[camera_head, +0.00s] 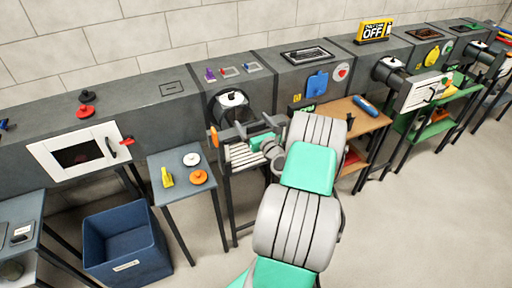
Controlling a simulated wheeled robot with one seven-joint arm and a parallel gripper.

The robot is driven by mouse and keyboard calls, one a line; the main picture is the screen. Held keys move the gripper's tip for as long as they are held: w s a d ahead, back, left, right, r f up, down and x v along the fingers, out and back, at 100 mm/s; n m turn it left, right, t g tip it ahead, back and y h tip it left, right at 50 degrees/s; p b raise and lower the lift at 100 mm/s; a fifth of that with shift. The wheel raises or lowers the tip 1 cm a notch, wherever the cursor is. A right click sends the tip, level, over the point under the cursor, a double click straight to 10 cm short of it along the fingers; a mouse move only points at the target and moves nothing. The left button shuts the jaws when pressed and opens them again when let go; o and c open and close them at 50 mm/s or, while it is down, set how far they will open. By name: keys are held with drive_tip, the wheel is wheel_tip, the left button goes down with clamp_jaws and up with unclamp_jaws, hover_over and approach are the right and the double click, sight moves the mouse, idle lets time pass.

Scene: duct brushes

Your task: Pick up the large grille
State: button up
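A large dark framed grille (306,56) lies flat on top of the grey duct in the back middle. A smaller dark grille (423,34) lies on the duct farther right. A pale slatted panel (243,156) shows on a dark stand below the duct, partly behind my arm. Another pale slatted panel (418,93) stands in front of a round duct opening at the right. My gripper (245,130) is in front of the duct's round opening, below and left of the large grille and apart from it. Its fingers are small and cluttered here, so its opening is unclear.
A blue-grey side table (165,176) holds a yellow bottle, a white disc and an orange knob. A blue bin (126,216) stands left of it. A wooden-topped table (343,112) is right of my arm. The floor at right is clear.

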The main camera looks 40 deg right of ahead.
drive_tip(key=c, duration=1.8)
drive_tip(key=shift+r, duration=0.1)
wheel_tip(320, 180, up, 38)
drive_tip(key=p, duration=0.8)
